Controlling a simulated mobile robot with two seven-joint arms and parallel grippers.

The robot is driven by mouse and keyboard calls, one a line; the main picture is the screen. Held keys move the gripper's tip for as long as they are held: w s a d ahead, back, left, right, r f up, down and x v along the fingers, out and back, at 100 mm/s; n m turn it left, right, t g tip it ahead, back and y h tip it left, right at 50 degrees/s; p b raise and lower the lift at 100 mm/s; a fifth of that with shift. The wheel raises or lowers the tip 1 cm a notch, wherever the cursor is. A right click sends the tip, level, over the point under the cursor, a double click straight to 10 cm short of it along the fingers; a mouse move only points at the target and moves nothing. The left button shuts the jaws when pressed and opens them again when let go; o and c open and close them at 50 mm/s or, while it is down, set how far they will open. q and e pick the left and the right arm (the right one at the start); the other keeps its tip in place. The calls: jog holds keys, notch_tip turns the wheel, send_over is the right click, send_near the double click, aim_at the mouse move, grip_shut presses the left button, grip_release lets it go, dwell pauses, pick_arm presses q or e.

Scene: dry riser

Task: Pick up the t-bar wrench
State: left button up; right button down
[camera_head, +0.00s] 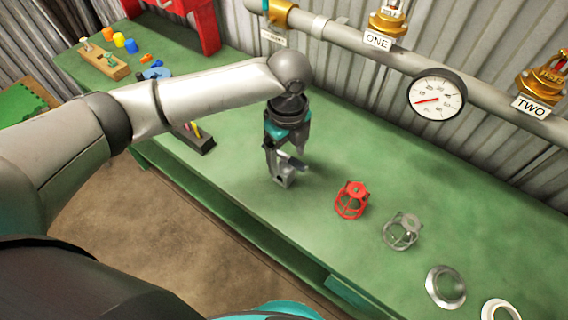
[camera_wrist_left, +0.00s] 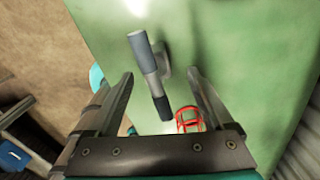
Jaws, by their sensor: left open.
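The t-bar wrench (camera_wrist_left: 148,66) has a grey-blue bar with a black end, seen from above in the left wrist view. In the head view its bar (camera_head: 296,164) shows partly, low at my left gripper, with a grey block-like part (camera_head: 284,181) beneath at the bench surface. My left gripper (camera_head: 284,160) points down over it. In the left wrist view the fingers (camera_wrist_left: 160,78) are apart, one on each side of the bar, with gaps visible. The fingers hide part of the wrench in the head view. My right gripper is not in view.
A dark tray (camera_head: 195,138) lies to the left. A pipe with a gauge (camera_head: 436,95) and brass valves runs along the back wall.

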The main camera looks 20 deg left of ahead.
aim_at(284, 169)
pick_arm(q)
jog(key=f, duration=0.1)
jog(key=f+b, duration=0.1)
jog(key=f, duration=0.3)
jog(key=shift+s+a+f+b, duration=0.2)
jog(key=shift+a+b, duration=0.1)
jog(key=shift+r, duration=0.1)
grip_shut()
dwell(0.5)
